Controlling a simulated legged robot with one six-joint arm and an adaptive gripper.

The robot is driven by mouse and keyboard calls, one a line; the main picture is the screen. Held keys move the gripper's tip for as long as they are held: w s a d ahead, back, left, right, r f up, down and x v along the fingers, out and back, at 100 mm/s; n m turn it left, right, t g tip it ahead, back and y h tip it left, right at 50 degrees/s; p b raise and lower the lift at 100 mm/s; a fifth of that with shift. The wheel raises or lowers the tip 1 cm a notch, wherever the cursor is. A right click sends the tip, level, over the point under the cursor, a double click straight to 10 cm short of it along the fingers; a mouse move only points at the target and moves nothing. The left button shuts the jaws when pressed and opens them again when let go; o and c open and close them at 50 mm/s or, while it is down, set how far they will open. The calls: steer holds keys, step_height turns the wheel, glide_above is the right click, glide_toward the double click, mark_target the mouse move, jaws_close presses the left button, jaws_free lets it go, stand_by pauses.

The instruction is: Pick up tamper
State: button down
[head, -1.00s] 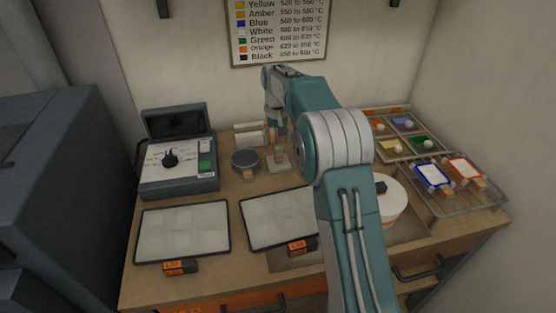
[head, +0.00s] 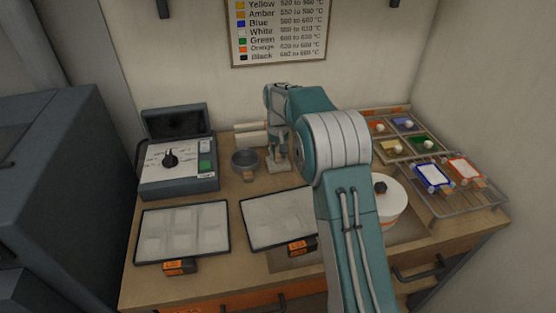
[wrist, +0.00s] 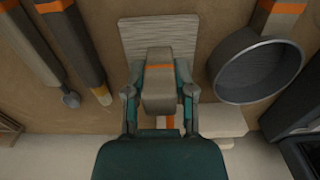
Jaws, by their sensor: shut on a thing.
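The tamper (wrist: 160,95) has a grey block handle with an orange band and a flat, pale square base (wrist: 158,28). In the wrist view its handle stands between the fingers of my gripper (wrist: 159,88), which is shut on it. The base shows beyond the handle; I cannot tell whether it touches the table. In the head view the tamper's base (head: 278,166) is at the back of the table, below my gripper, and my arm partly hides the handle.
A round grey sieve (wrist: 228,78) is close beside the tamper. Several long tools (wrist: 75,40) lie on the other side. In the head view, a control box (head: 178,178) stands left, two trays (head: 184,206) in front, and a white round container (head: 392,208) right.

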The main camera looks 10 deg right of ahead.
steer(key=shift+r, duration=0.4)
step_height(320, 180, up, 3)
steer(key=shift+f, duration=0.2)
steer(key=s+a+r, duration=0.7)
steer(key=s+r, duration=0.2)
steer(key=s, duration=0.3)
steer(key=shift+s+r, duration=0.15)
steer(key=shift+r, duration=0.15)
